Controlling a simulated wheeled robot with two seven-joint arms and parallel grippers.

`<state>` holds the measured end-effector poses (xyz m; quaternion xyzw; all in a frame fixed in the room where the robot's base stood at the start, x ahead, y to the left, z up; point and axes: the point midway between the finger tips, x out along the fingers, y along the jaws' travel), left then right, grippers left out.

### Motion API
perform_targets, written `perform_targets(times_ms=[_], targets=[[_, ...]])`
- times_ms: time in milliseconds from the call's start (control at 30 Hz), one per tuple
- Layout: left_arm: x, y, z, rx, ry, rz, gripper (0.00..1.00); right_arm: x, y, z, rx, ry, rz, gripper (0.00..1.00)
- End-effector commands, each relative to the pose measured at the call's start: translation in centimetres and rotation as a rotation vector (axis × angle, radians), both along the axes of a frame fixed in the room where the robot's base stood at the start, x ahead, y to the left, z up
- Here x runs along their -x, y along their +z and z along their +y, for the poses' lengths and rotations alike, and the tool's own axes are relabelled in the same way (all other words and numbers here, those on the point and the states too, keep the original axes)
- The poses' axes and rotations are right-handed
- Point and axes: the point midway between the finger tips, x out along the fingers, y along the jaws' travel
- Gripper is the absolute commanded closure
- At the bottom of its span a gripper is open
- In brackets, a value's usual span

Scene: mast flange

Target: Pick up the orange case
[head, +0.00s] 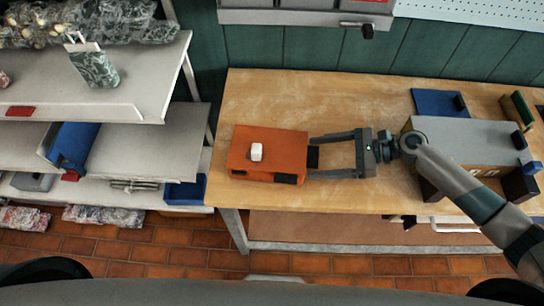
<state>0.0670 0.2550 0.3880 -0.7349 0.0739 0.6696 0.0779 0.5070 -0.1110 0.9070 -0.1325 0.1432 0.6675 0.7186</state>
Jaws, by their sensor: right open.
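The orange case (277,148) lies on the left part of the wooden workbench (300,95). It has dark patches on its right end and front edge, and a small white block (257,152) sits on its top. My right gripper (314,156) reaches in from the right with its two fingers apart, pointing left. Its fingertips are at the right end of the case, one on each side of the dark patch there. I cannot tell whether they touch the case. My left gripper is not in view.
A grey-topped box (470,133) stands on the bench at the right, under my right arm. A blue tray (439,102) lies behind it. Shelves (150,75) with wrapped goods stand at the left. The bench behind the case is clear.

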Motion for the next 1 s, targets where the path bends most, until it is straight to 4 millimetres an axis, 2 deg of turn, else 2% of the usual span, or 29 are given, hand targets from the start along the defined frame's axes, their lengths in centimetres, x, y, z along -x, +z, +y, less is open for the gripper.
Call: perform_targets(times_ms=[267, 500, 833, 1000], targets=[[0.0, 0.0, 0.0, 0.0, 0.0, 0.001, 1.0, 0.0, 0.0, 0.0, 0.0, 0.0, 0.0, 0.23], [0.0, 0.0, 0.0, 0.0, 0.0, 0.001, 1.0, 0.0, 0.0, 0.0, 0.0, 0.0, 0.0, 0.78], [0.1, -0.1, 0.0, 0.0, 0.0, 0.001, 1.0, -0.1, 0.3, 0.0, -0.002, 0.0, -0.002, 0.78], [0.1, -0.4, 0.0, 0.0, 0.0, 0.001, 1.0, -0.1, 1.1, 0.0, -0.003, 0.001, -0.004, 0.78]])
